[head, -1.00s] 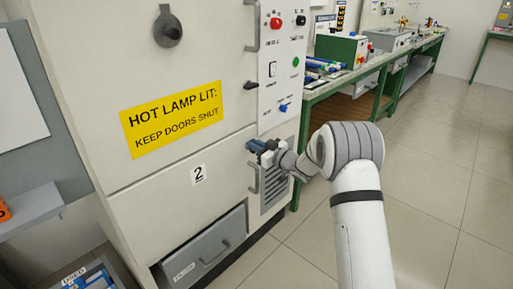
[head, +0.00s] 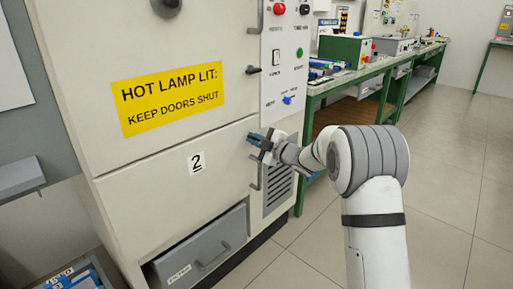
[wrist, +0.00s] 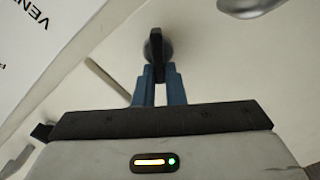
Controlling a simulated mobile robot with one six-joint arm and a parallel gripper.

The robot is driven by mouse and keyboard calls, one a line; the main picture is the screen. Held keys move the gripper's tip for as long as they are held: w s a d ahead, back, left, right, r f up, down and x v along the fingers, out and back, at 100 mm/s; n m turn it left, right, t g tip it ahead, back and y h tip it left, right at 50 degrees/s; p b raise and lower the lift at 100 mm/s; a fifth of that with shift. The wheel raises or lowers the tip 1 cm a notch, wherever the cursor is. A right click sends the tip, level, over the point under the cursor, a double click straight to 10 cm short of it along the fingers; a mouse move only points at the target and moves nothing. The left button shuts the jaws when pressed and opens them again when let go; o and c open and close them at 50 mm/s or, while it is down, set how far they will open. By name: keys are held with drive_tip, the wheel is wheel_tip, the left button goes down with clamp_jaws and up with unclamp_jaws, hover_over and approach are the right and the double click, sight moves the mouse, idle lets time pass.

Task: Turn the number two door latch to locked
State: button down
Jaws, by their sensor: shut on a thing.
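The number two door (head: 150,190) is the lower cream cabinet door with a "2" label (head: 197,162), and it looks shut. My gripper (head: 254,138) is at this door's upper right corner. In the wrist view, its two blue fingers (wrist: 158,92) are closed on the dark latch handle (wrist: 157,58), which stands upright in that picture on a round pivot. In the head view the gripper hides most of the latch, so I cannot tell from there which way it points.
A door handle (head: 256,176) is just below my gripper. The upper door has its own black latch (head: 252,70). A control panel (head: 284,60) with switches is above right. A grey drawer (head: 200,250) sits below. A green bench (head: 345,85) stands behind; floor at right is clear.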

drive_tip(key=shift+s+a+f+n+b, duration=0.1)
drive_tip(key=shift+f+n+b, duration=0.1)
drive_tip(key=shift+n+b, duration=0.7)
drive_tip(key=shift+s+a+f+n+b, duration=0.1)
drive_tip(key=shift+f+n+b, duration=0.1)
drive_tip(key=shift+n+b, duration=0.7)
drive_tip(key=shift+f+n+b, duration=0.2)
drive_tip(key=shift+n+b, duration=0.3)
drive_tip(key=shift+n, duration=0.8)
drive_tip(key=c, duration=1.5)
unclamp_jaws()
drive_tip(key=p+v, duration=0.2)
drive_tip(key=v, duration=0.5)
drive_tip(key=shift+s+d, duration=0.2)
drive_tip(key=shift+d, duration=0.15)
